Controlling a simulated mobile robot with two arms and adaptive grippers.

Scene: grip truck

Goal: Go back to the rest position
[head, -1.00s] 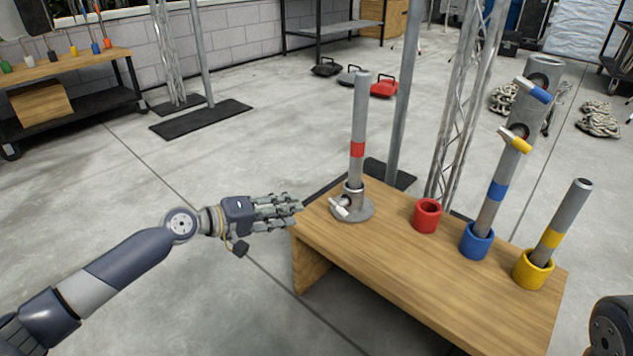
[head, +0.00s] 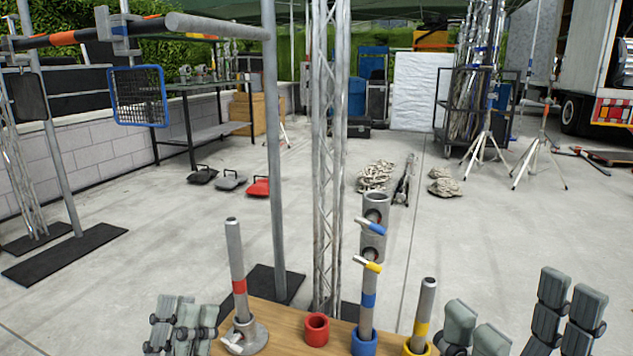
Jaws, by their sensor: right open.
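My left gripper (head: 181,325) is at the bottom left, beside the left end of the wooden table (head: 278,317), fingers pointing up. Its fingers look close together; I cannot tell whether it is open or shut. My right gripper (head: 518,312) is at the bottom right, right of the yellow cup (head: 416,349). Its fingers are spread wide with nothing between them. The palms of both grippers are cut off by the frame's lower edge.
On the table, a red-banded pole (head: 236,262) stands in a metal base. A red cup (head: 317,329) is empty. A blue-banded pole (head: 367,315) stands in a blue cup (head: 364,344), and a yellow-banded pole (head: 424,308) in the yellow cup. A truss (head: 327,150) rises behind.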

